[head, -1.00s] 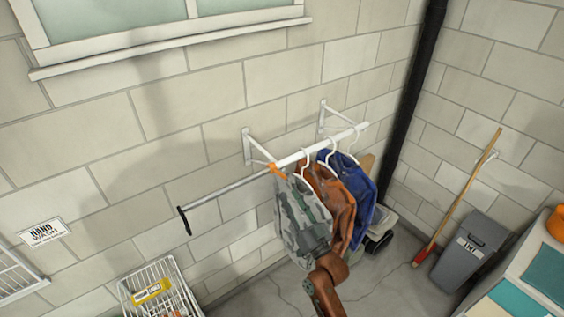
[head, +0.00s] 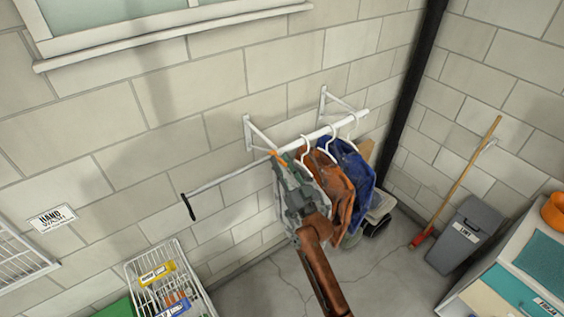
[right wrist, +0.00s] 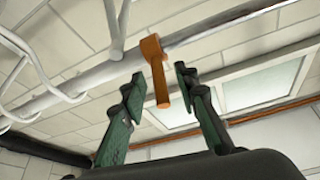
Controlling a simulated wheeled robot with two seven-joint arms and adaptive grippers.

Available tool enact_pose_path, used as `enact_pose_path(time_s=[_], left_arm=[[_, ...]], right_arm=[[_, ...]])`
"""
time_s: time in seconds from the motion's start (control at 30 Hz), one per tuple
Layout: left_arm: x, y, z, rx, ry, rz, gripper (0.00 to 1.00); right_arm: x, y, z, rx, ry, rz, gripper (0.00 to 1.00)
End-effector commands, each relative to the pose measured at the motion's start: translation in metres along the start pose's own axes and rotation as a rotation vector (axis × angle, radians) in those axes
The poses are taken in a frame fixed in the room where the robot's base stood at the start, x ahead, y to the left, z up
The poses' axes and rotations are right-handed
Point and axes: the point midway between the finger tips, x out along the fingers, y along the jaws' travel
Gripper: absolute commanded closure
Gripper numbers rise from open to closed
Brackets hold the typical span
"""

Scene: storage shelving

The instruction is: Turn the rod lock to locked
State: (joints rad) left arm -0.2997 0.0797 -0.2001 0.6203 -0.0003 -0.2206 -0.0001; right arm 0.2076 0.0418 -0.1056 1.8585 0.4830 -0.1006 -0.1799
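The rod lock is an orange lever on a collar (head: 277,153), where the thin grey rod (head: 226,178) meets the thicker white rail (head: 343,122). In the right wrist view the lever (right wrist: 158,75) hangs from its collar, its lower end between my right gripper's fingertips (right wrist: 160,82). The fingers are open, with a gap on each side of the lever. In the head view my right gripper (head: 287,165) is just below the lock, in front of the hanging clothes. My left gripper is not in view.
The thin rod ends in a black handle (head: 188,207). A white wire basket (head: 186,262) stands below left. Open wall lies left of the lock.

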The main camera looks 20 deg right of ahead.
Motion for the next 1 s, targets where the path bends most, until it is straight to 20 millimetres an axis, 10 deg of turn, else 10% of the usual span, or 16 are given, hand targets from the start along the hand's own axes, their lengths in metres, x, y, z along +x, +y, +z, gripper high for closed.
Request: enact_pose_path(time_s=[0.47,1.0], left_arm=[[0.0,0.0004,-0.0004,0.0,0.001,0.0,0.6],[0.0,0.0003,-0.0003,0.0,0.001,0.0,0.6]], right_arm=[[-0.0004,0.0001,-0.0004,-0.001,0.0,0.0,1.0],[-0.0003,0.0,-0.0005,-0.001,0.0,0.0,1.0]])
